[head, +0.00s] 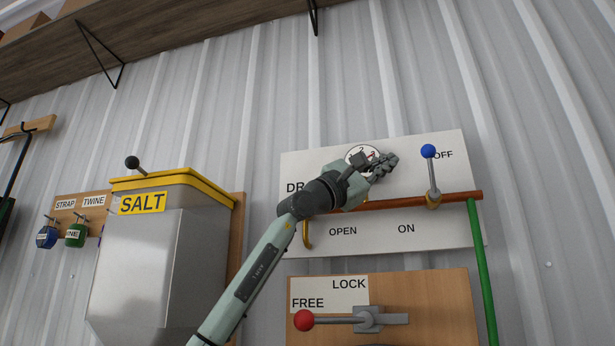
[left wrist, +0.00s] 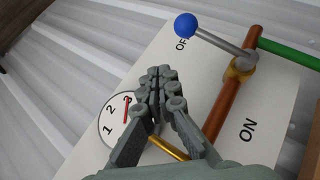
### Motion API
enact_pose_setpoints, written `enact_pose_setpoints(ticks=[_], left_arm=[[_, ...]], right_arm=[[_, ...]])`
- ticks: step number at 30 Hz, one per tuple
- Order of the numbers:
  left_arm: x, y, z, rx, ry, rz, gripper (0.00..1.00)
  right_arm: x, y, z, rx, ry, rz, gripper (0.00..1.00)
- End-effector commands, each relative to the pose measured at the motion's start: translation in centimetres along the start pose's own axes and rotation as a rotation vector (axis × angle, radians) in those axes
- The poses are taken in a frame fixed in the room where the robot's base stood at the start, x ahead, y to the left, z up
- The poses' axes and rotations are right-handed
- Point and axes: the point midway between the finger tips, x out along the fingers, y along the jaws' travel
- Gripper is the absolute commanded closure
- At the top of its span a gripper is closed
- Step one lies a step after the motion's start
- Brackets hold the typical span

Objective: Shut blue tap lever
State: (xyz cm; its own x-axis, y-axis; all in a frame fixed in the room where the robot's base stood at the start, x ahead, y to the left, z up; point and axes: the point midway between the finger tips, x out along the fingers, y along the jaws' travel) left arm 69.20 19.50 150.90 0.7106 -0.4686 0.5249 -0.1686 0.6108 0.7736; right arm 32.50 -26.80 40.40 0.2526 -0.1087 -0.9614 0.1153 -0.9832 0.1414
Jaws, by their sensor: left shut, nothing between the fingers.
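The blue tap lever is a grey rod with a blue ball (head: 428,151) on its end, mounted on a copper pipe (head: 462,196) on a white panel. It stands nearly upright, its ball just left of the OFF label; ON is printed below left of its pivot. In the left wrist view the blue ball (left wrist: 186,25) is at the top, beside the partly hidden OFF label. My left gripper (head: 391,160) is shut and empty in front of the panel, left of the lever and apart from it. Its closed fingers (left wrist: 160,80) also show in the left wrist view. My right gripper is out of view.
A round gauge (left wrist: 112,126) with a red needle is partly behind my gripper. A green pipe (head: 482,270) drops at the right. Below are a red-knobbed latch (head: 304,320) and LOCK/FREE label. A salt bin (head: 140,260) stands left; a shelf (head: 160,38) is above.

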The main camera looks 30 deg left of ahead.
Motion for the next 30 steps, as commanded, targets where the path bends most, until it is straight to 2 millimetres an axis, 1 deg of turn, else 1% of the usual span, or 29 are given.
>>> enact_pose_setpoints(ticks=[1,3,6,12,18,21,24,30], left_arm=[[-1.7,0.4,-0.1,0.005,0.001,0.005,1.00],[-3.3,1.1,0.0,0.005,0.002,0.005,1.00],[-5.6,2.1,0.2,0.004,0.001,0.004,1.00],[-10.2,4.1,0.5,0.004,0.002,0.004,1.00],[-14.4,5.9,0.7,0.002,0.002,0.003,1.00],[-16.0,6.6,0.9,0.002,0.002,0.003,1.00],[-17.1,7.1,0.9,0.001,0.002,0.002,1.00],[-17.9,7.6,1.1,0.001,0.001,0.002,1.00]], right_arm=[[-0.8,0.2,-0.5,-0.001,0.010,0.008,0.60],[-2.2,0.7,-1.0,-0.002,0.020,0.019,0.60],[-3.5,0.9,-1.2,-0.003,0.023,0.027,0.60],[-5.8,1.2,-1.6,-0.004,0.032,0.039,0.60],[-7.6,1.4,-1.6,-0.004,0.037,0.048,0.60],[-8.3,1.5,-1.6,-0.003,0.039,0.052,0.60],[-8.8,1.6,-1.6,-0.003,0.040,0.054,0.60],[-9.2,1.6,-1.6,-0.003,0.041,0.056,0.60]])
